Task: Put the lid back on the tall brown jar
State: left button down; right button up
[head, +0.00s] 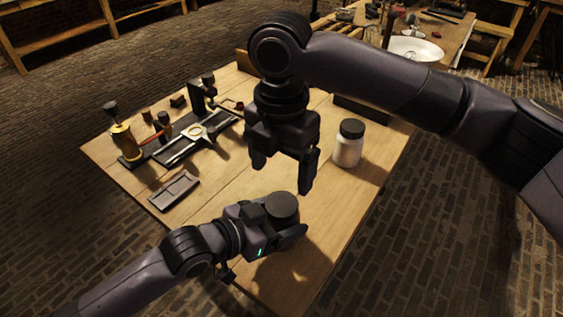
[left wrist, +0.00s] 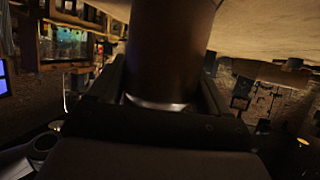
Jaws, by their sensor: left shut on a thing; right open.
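The tall brown jar (left wrist: 172,55) fills the upper middle of the left wrist view, which looks upside down. A pale ring shows at its end, near my gripper. My right gripper (head: 281,176) is open and empty, pointing down above the table, behind the lid.
A white jar with a black lid (head: 349,142) stands to the right on the wooden table (head: 335,215). A small dark tray (head: 174,191) and a dark fixture (head: 190,142) are at the left. A brass-coloured item (head: 124,142) stands beyond. The front of the table is bare.

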aim_at(281, 203)
notch_tip(281, 203, down, 8)
jog(key=shift+r, duration=0.1)
dwell(0.4)
jog(key=c, duration=1.1)
jog(key=m, duration=0.9)
jog(key=shift+m, duration=0.4)
jog(key=o, duration=1.2)
